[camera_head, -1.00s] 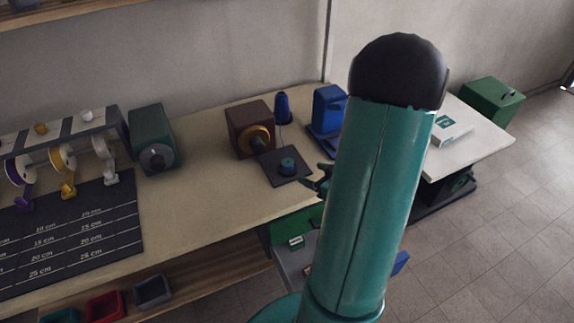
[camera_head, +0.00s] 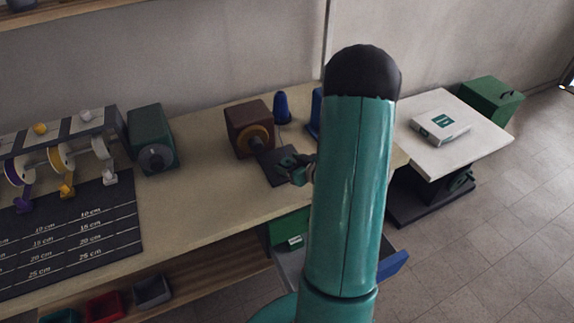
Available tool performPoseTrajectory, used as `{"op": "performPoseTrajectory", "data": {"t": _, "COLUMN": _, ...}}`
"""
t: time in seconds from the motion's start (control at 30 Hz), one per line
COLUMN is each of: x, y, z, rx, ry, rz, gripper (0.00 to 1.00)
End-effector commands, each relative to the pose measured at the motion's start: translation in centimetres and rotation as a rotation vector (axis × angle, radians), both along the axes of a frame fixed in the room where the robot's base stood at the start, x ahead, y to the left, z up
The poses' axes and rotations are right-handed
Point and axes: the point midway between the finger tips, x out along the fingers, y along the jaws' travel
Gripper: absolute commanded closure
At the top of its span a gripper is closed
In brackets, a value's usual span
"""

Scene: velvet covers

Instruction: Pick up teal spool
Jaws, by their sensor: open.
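The teal spool cannot be made out now; the dark gripper covers the spot on the dark square pad (camera_head: 267,165) where it stood. My gripper (camera_head: 288,167) is over that pad, near the front edge of the workbench, with its jaws open. It is small and dark in this view, so I cannot tell whether the fingers are around the spool, above it or beside it. My teal arm hides the area to the right of the gripper.
A green box (camera_head: 151,138) and a ruled black mat (camera_head: 85,228) are to the left. The bench between mat and pad is clear.

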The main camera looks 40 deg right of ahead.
Motion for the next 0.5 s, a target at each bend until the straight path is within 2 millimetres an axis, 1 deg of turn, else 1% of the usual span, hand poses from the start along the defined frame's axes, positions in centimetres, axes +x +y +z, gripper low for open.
{"op": "performPoseTrajectory", "data": {"t": 0.07, "x": -0.01, "y": 0.0, "z": 0.02, "rx": 0.0, "ry": 0.0, "rz": 0.0, "gripper": 0.39}}
{"op": "performPoseTrajectory", "data": {"t": 0.2, "x": -0.03, "y": 0.0, "z": 0.03, "rx": 0.0, "ry": 0.0, "rz": 0.0, "gripper": 0.66}}
{"op": "performPoseTrajectory", "data": {"t": 0.3, "x": -0.04, "y": 0.0, "z": 0.04, "rx": 0.0, "ry": 0.0, "rz": 0.0, "gripper": 0.84}}
{"op": "performPoseTrajectory", "data": {"t": 0.5, "x": -0.03, "y": 0.0, "z": 0.05, "rx": 0.0, "ry": 0.0, "rz": 0.0, "gripper": 0.84}}
